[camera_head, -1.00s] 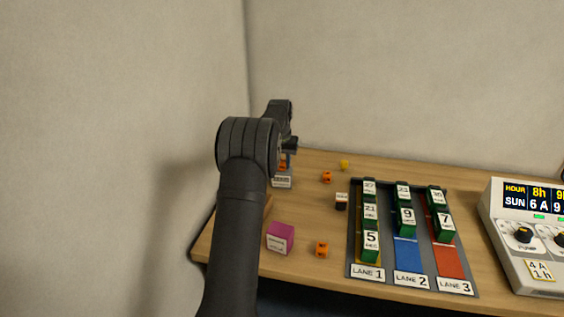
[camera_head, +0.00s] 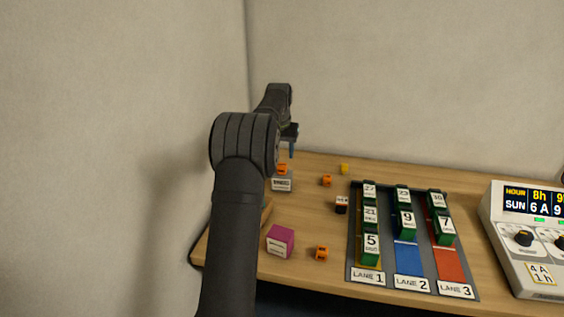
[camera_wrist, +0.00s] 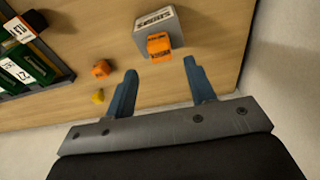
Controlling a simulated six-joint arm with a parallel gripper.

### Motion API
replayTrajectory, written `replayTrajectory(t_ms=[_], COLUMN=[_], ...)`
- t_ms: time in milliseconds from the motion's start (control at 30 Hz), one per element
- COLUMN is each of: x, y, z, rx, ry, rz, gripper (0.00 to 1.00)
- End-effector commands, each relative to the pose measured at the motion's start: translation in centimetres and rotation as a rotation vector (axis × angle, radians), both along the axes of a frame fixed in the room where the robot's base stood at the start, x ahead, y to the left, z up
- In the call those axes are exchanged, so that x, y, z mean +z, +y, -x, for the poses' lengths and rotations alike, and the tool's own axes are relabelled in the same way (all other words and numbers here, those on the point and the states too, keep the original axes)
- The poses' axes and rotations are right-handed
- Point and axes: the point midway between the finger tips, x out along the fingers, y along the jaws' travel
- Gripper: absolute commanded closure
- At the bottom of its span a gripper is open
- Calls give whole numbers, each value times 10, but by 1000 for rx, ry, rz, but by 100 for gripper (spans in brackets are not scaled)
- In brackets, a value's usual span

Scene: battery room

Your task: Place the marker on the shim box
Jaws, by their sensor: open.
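The shim box (camera_head: 281,185) is a small grey box with a white label, at the back left of the bench. An orange cube, apparently the marker (camera_head: 282,169), sits on top of it. In the wrist view the shim box (camera_wrist: 158,20) shows with the orange marker (camera_wrist: 159,46) resting on it, near the edge facing my gripper. My gripper (camera_head: 292,153) is above the box and apart from the marker. In the wrist view its blue fingers (camera_wrist: 160,66) are spread with nothing between them.
Other orange cubes stand at the back (camera_head: 327,181) and front (camera_head: 321,253), with a small yellow piece (camera_head: 344,168) behind. A magenta box (camera_head: 280,241) stands front left. A lane tray of green batteries (camera_head: 372,271) and a charger console (camera_head: 520,265) are at right.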

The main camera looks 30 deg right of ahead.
Motion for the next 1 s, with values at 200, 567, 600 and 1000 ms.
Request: replayTrajectory(t_ms=[200, 567, 600, 1000], x=[39, 54, 54, 28], y=[4, 6, 6, 3], z=[4, 6, 6, 3], rx=[0, 0, 0, 0], ry=[-2, 0, 0, 2], rz=[2, 0, 0, -2], gripper=[50, 50, 50, 50])
